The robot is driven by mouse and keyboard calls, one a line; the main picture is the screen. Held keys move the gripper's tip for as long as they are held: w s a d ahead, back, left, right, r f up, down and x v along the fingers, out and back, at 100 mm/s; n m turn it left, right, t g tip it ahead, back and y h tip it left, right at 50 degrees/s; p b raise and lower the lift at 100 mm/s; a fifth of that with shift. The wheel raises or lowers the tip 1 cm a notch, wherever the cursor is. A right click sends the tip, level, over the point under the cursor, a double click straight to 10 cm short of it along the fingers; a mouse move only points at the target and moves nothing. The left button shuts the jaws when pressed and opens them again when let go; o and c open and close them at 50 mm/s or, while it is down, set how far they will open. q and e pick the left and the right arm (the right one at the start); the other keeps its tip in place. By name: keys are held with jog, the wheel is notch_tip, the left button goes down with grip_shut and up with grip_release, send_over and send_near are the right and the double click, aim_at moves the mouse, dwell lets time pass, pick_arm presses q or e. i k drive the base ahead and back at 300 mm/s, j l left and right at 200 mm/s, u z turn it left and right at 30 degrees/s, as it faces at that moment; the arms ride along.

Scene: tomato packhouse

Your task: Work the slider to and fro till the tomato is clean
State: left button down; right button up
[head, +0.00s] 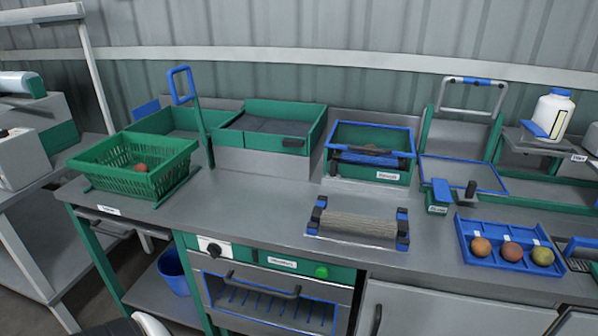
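Neither of my grippers is in view. One reddish tomato (140,167) lies in the green basket (185,160) at the left. Three more tomatoes, an orange-brown one (481,247), a reddish one (512,252) and a yellowish one (543,257), sit in a row in the blue tray (500,267) at the right. A brush roller (358,225) lies between black and blue end brackets in the middle of the bench. A black handle with a blue bar (366,158) spans the blue-rimmed green box behind it. I cannot tell which part is the slider.
The grey bench top (260,215) is clear left of the roller. A white bottle (553,115) stands at the back right. A blue bucket (174,272) is below the bench.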

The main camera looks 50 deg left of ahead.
aim_at(331, 174)
jog(key=u, duration=1.25)
jog(key=i+j, duration=0.1)
jog(key=j, duration=0.15)
jog(key=j+z, duration=0.1)
jog(key=j, duration=0.2)
jog(key=i, duration=0.05)
